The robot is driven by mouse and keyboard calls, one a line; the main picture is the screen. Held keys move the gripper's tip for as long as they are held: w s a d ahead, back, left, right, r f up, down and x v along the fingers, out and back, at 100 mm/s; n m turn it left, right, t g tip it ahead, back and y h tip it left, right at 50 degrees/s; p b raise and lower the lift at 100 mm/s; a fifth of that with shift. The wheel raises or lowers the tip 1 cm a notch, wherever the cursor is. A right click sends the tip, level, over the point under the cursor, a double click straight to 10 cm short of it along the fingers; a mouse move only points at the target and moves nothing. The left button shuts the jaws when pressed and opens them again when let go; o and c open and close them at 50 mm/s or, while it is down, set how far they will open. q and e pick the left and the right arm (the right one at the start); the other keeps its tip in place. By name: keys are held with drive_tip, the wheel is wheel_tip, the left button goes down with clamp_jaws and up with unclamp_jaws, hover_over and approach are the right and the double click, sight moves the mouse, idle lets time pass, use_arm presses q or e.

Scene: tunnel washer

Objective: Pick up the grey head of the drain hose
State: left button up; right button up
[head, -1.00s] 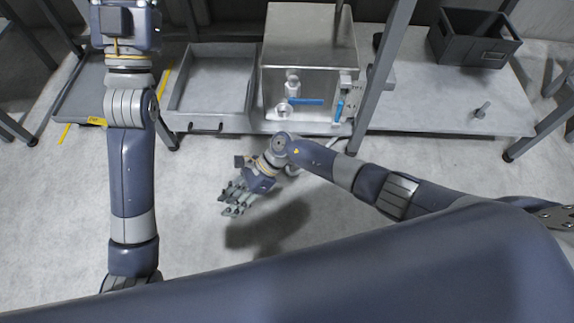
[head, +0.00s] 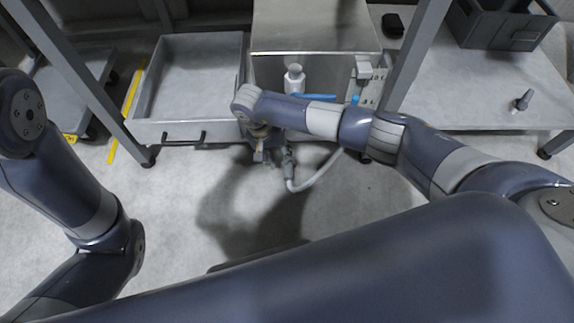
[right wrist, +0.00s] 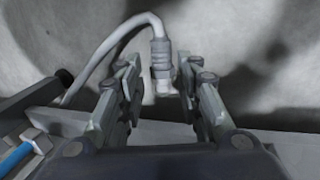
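The drain hose (head: 318,180) is a pale grey tube that loops down from the front of the steel cabinet, low over the floor. Its grey head (head: 288,158) shows beside my right gripper (head: 260,155), which is partly hidden under my own wrist. In the right wrist view, the ribbed grey head (right wrist: 160,55) points toward me, just ahead of and partly between the fingertips. The fingers of the right gripper (right wrist: 160,78) are apart on either side; I see no clear contact. My left arm is at the left edge of the head view, its gripper out of frame.
The steel cabinet (head: 312,30) has a white fitting and blue handles in front. An open grey drawer tray (head: 140,108) stands left of it. Table legs (head: 415,55) flank the cabinet. A dark crate (head: 470,30) and a small grey fitting (head: 523,100) lie on the right shelf.

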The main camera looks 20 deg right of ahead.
drive_tip(key=b, duration=0.2)
hover_over(287, 173)
drive_tip(key=a, duration=0.1)
wheel_tip(287, 173, down, 5)
drive_tip(key=shift+w+r, duration=0.15)
drive_tip(key=shift+r, duration=0.05)
drive_tip(key=b+x, duration=0.4)
drive_tip(key=x, duration=0.1)
drive_tip(key=shift+b, duration=0.4)
clamp_jaws()
